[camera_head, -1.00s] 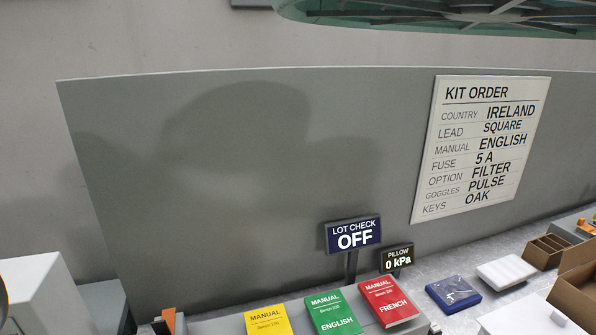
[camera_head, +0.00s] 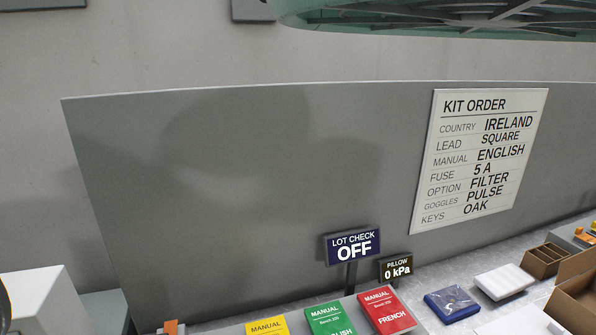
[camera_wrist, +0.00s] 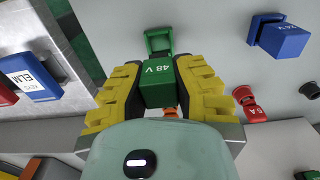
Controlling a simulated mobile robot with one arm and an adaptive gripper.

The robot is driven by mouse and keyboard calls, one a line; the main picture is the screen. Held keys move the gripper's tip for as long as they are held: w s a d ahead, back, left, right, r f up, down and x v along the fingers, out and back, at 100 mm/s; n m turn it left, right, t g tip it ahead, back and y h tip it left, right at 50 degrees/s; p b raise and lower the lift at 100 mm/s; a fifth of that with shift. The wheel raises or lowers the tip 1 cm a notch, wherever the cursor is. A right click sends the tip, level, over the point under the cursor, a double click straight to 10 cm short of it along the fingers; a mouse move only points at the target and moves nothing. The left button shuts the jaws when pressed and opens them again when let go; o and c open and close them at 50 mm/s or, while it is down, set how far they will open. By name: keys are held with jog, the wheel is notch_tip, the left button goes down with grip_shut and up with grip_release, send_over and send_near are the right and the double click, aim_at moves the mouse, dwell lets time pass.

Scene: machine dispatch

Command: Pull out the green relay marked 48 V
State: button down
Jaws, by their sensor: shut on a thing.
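The green relay marked 48 V (camera_wrist: 158,86) shows in the wrist view, between the two yellow-padded fingers of my gripper (camera_wrist: 158,95). My gripper is shut on its sides. A green open frame or socket (camera_wrist: 158,42) shows just beyond the relay's far end. I cannot tell whether the relay is still seated in it or apart from it. The relay and my gripper are not in the head view.
In the wrist view, a blue relay (camera_wrist: 280,38) is at upper right, red parts (camera_wrist: 250,103) are to the right, and a blue key tag block (camera_wrist: 30,77) is at left. The head view shows manuals (camera_head: 387,310), a kit order board (camera_head: 480,160) and a cardboard box (camera_head: 577,300).

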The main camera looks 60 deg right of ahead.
jog(key=shift+r, duration=0.2)
jog(key=shift+r+p, duration=0.9)
jog(key=shift+r, duration=0.7)
